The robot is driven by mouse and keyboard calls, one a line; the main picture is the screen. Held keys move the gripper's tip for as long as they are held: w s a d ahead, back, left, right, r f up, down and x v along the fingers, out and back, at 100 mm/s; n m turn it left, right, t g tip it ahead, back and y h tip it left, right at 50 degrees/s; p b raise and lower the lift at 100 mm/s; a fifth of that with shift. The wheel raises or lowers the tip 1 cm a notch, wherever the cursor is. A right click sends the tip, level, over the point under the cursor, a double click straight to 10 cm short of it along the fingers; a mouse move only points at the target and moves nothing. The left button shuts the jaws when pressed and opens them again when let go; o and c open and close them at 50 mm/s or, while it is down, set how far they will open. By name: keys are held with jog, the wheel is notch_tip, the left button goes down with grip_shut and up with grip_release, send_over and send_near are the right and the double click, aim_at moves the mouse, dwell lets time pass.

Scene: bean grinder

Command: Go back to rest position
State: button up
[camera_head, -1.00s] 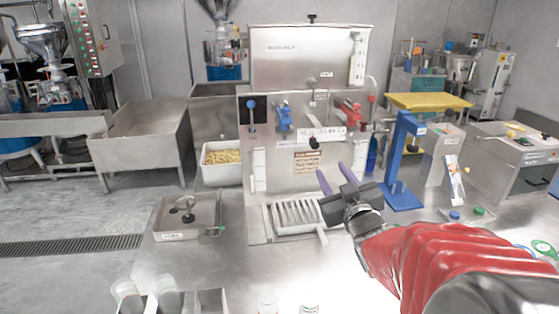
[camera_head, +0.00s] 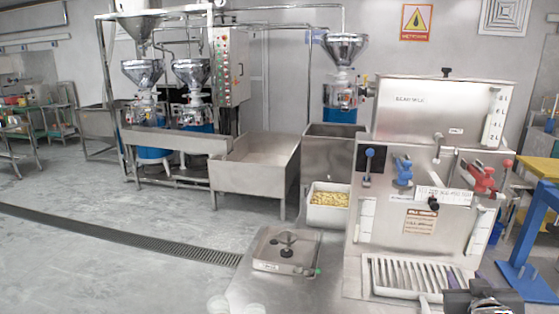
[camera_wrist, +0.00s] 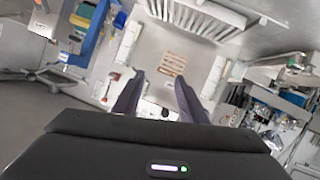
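My gripper (camera_wrist: 160,100) shows in the wrist view with its two dark purple fingers spread apart and nothing between them. In the head view only the dark gripper body and part of a finger (camera_head: 478,292) show at the bottom right edge, in front of the steel bean machine (camera_head: 440,110). The machine's white slatted drip tray (camera_head: 405,272) is just left of the gripper. The machine's front with its wooden-coloured label (camera_wrist: 173,64) lies beyond the fingertips in the wrist view, apart from them.
A blue stand (camera_head: 525,260) is close to the gripper's right. A shallow steel box (camera_head: 285,252) sits on the counter at left. A white bin of beans (camera_head: 328,205) and a steel trough (camera_head: 255,165) stand behind. The floor (camera_head: 90,270) at left is open.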

jog(key=s+a+f+m+g+y, duration=0.2)
jog(key=s+a+f+g, duration=0.45)
jog(key=s+a, duration=0.3)
jog(key=s+a+r+n+y, duration=0.2)
jog(key=s+a+r, duration=0.1)
jog(key=a, duration=0.5)
jog(key=s+a+r+n+y, duration=0.2)
jog(key=s+a, duration=0.2)
jog(key=a, duration=0.5)
jog(key=shift+s+a+r+g, duration=0.15)
jog(key=shift+r+g, duration=0.2)
jog(key=shift+r, duration=0.05)
